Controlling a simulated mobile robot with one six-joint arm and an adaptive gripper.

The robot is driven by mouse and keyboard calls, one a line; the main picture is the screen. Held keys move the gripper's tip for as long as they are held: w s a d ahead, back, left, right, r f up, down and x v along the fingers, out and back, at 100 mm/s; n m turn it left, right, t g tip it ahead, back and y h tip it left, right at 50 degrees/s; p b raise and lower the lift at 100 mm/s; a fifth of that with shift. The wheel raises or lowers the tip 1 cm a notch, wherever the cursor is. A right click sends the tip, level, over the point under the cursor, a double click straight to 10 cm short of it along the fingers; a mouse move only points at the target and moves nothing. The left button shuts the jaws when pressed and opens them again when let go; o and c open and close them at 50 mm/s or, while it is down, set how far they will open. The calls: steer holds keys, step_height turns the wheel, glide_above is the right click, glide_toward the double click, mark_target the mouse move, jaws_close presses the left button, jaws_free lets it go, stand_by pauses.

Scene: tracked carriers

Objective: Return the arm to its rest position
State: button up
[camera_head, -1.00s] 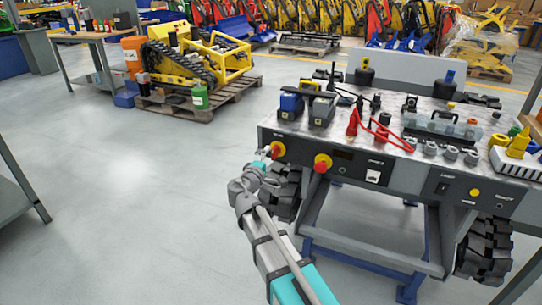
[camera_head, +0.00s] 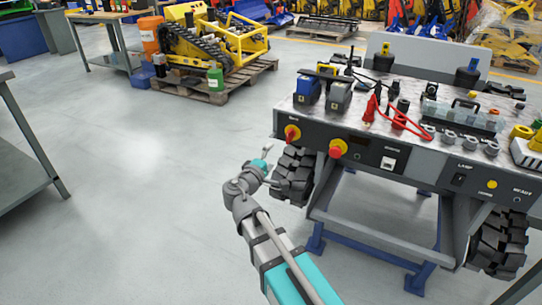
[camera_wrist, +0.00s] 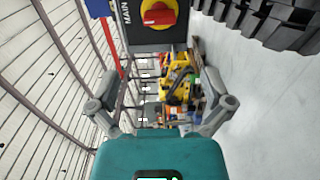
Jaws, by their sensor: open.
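My arm reaches up from the bottom of the head view. My gripper (camera_head: 268,164) is at its end, in front of the left track of the tracked carrier (camera_head: 365,158) and below its left red-and-yellow knob (camera_head: 292,132). In the wrist view my gripper (camera_wrist: 162,98) has its two grey fingers spread wide apart, with nothing between them. A red knob on yellow marked MAIN (camera_wrist: 158,13) shows beyond the fingers at the top of that view. In the head view, part of the fingers blends with the dark track behind.
The carrier stands on a blue stand (camera_head: 375,252) at the right, with batteries, red cables and a clear case on top. A grey table (camera_head: 22,150) is at the left edge. A yellow tracked machine (camera_head: 215,45) sits on a pallet behind. The floor between is clear.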

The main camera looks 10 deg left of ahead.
steer(key=s+d+f+m+g, duration=0.3)
steer(key=d+f+m+g, duration=0.3)
steer(key=d, duration=0.6)
steer(key=s+d+f+m+g, duration=0.35)
steer(key=d+f+g, duration=0.25)
steer(key=d+f, duration=0.45)
steer(key=shift+s+d+f+m+g+y, duration=0.75)
steer(key=shift+s+d+m+g+y, duration=2)
steer(key=shift+s, duration=1.4)
step_height(320, 180, up, 37)
steer(key=n+p, duration=0.1)
steer(key=p, duration=3.6)
steer(key=shift+a+y, duration=0.35)
steer(key=shift+a, duration=0.05)
steer(key=shift+f+t, duration=0.1)
steer(key=shift+t, duration=0.15)
